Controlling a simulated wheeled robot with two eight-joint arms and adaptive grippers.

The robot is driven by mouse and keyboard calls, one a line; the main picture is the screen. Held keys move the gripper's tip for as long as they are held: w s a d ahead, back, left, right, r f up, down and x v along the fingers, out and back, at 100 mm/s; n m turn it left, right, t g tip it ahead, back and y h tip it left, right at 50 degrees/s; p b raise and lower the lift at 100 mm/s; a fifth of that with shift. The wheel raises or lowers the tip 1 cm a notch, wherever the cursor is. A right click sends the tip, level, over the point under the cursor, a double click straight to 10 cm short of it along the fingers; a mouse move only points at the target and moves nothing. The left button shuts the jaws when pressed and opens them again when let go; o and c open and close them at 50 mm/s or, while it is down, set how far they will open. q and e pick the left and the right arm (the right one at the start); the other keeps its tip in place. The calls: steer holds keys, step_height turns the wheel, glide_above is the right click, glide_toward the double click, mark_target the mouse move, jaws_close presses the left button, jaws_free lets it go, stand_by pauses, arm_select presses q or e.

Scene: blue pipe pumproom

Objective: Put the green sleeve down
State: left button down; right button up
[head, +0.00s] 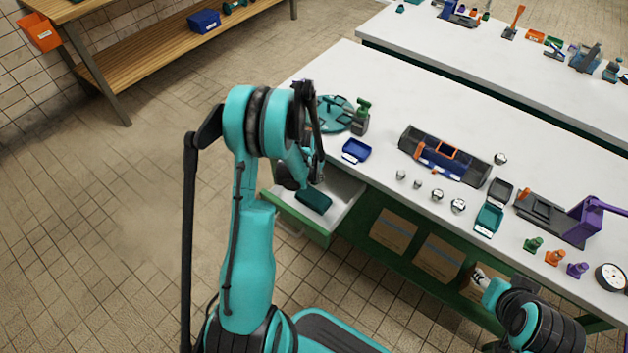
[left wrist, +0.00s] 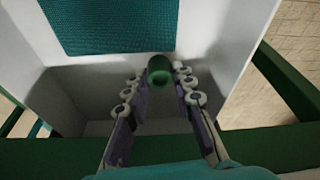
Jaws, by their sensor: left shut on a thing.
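The green sleeve (left wrist: 160,70) is a short, round, hollow piece between the tips of my left gripper (left wrist: 160,88), which is shut on it. In the left wrist view it is over the open white drawer (left wrist: 212,55), near a dark teal mat (left wrist: 110,22) inside. I cannot tell whether the sleeve touches the drawer floor. In the head view the drawer (head: 343,200) and mat (head: 313,200) show below the workbench top, and my left arm hides the sleeve. My right gripper (head: 481,277) is small at the lower right; its finger opening is unclear.
The white workbench (head: 380,95) holds a teal round fixture (head: 333,113), a blue bin (head: 356,151), a grey tray (head: 478,171) and several small metal parts. Cardboard boxes (head: 437,258) stand under it. The drawer's walls surround the space below my left gripper.

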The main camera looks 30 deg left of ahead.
arm_select(q)
steer(key=shift+f, duration=0.2)
steer(key=shift+f, duration=0.1)
steer(key=c, duration=1.3)
jaws_free()
steer(key=shift+f, duration=0.1)
steer(key=s+d+r+t+p, duration=0.1)
steer(key=s+d+r+p, duration=0.3)
steer(key=r, duration=0.9)
steer(key=s+d+r+t+p, duration=0.1)
steer(key=s+d+r, duration=0.4)
steer(key=r, duration=0.7)
steer(key=s+d+r, duration=0.2)
steer(key=s+d, duration=0.1)
steer(key=s+d+r+m+t, duration=0.1)
steer(key=s+d+r, duration=0.1)
steer(key=s+d, duration=0.1)
steer(key=s+d+r+t, duration=0.1)
steer(key=s+d, duration=0.2)
steer(key=s, duration=0.1)
steer(key=shift+s+d+r, duration=0.1)
steer(key=shift+d+r, duration=0.1)
steer(key=shift+r, duration=0.2)
